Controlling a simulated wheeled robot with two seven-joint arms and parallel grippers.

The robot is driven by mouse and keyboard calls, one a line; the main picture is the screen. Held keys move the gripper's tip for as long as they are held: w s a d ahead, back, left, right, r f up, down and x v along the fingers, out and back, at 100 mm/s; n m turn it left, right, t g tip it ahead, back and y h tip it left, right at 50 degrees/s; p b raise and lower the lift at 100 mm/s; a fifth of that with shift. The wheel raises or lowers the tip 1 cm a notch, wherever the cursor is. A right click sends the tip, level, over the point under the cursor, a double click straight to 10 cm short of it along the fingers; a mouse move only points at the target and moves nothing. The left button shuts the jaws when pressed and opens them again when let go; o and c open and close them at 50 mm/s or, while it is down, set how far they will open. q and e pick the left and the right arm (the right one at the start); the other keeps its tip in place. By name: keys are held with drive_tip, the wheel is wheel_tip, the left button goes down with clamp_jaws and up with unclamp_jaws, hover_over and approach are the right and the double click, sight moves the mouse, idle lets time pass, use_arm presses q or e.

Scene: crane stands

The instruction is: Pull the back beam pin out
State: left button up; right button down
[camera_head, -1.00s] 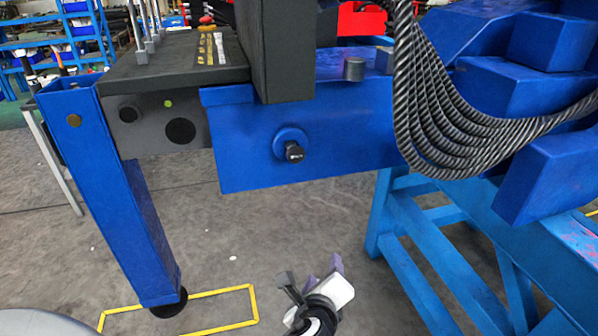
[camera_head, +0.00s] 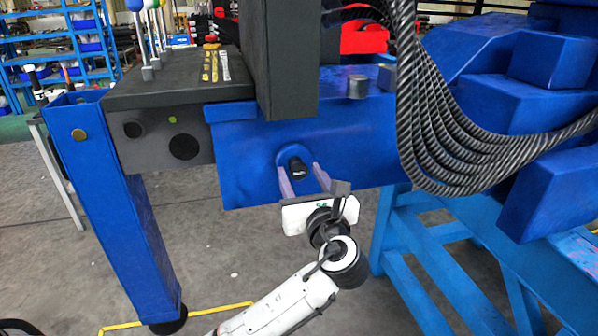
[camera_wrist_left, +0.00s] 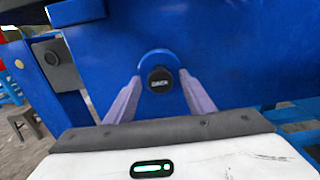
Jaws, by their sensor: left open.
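The back beam pin (camera_head: 298,167) is a black knob set in a round blue collar on the side of the blue beam (camera_head: 365,140). In the left wrist view the pin (camera_wrist_left: 160,80) carries white lettering that seems to read "BACK". My left gripper (camera_head: 303,182) is open, with its two purple fingers reaching up toward the beam, one on each side of the pin. In the wrist view the fingers (camera_wrist_left: 160,92) flank the knob with a gap on both sides. I cannot tell how far the fingertips are from the beam face. My right gripper is not in view.
A dark control box (camera_head: 165,125) with levers sits left of the beam above a blue leg (camera_head: 120,215). Braided black cables (camera_head: 440,150) hang at the right, before blue blocks. A light-blue stand (camera_head: 405,240) is below right. The floor below the beam is open.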

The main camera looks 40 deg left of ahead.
sight(300, 174)
use_arm(q)
drive_tip(key=shift+x, duration=1)
drive_tip(key=shift+c, duration=0.4)
